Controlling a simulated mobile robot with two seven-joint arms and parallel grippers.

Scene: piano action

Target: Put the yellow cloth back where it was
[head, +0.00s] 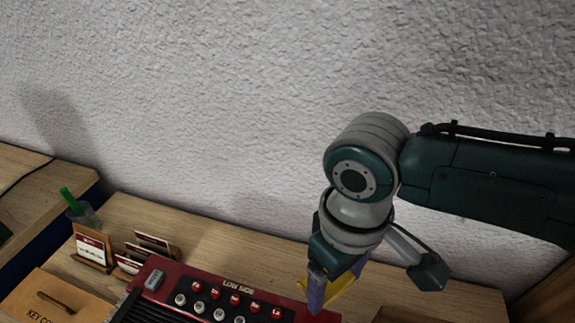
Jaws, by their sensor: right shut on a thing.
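My right gripper (322,290) reaches down from the right, over the back right corner of the red panel. It is shut on a yellow thing (346,283), which looks like the yellow cloth. Only a small part of the yellow shows beside and behind a purple piece at the jaws, and my gripper hides the rest. I cannot tell whether it touches the table or the panel. My left gripper is not in view.
The red panel (262,294), marked LOW SIDE, carries red and white knobs and a grey block (154,280). Card holders (92,248), a cup with a green straw (82,211) and a wooden box (45,298) stand left. Bare tabletop (215,240) lies along the wall.

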